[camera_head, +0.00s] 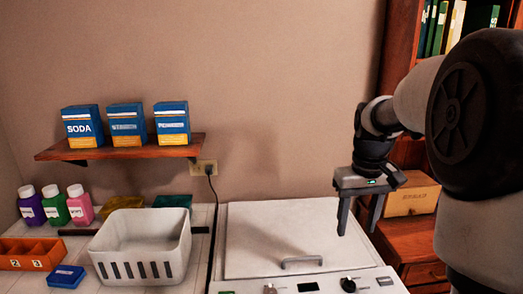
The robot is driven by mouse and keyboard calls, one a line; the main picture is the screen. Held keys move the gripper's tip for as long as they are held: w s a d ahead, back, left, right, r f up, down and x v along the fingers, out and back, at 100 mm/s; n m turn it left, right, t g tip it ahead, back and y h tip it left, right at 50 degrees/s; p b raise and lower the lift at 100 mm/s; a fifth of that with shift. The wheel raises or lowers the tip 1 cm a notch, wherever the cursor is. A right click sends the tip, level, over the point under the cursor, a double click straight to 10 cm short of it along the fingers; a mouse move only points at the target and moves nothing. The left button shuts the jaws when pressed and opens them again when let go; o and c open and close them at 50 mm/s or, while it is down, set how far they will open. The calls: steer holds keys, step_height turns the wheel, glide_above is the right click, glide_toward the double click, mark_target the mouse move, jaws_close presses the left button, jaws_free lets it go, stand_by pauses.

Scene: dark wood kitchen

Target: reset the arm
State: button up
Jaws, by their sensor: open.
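My gripper (359,214) hangs from my arm at the right side of the view, with its two fingers apart and pointing down. Nothing is between the fingers. It is above the right part of a white box-like appliance (255,235) with a flat lid, a grey handle (301,262) and knobs on its front. The gripper appears apart from the lid. My arm's large dark joint fills the right edge and hides part of the shelving behind it.
A white basket (113,267) stands left of the appliance, near several bottles (54,205), an orange divided tray (32,252) and a small blue box (67,276). A wall shelf (120,149) holds blue boxes (126,124). A wooden cabinet (408,240) with a box (411,199) stands right.

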steer(key=s+a+r+t+p, duration=0.1)
steer(key=s+a+r, duration=0.2)
steer(key=s, duration=0.3)
steer(key=s+a+r+t+p, duration=0.1)
steer(key=s+a+r+t, duration=0.1)
steer(key=s+a, duration=0.2)
steer(key=s+a+r+t+p, duration=0.1)
steer(key=s+a+r+p, duration=0.1)
steer(key=s, duration=0.8)
steer(key=shift+s+a+r+m+t, duration=0.15)
steer(key=shift+a+r+m+t, duration=0.15)
steer(key=shift+a+r, duration=0.7)
steer(key=shift+a+f, duration=0.1)
steer(key=shift+f, duration=0.05)
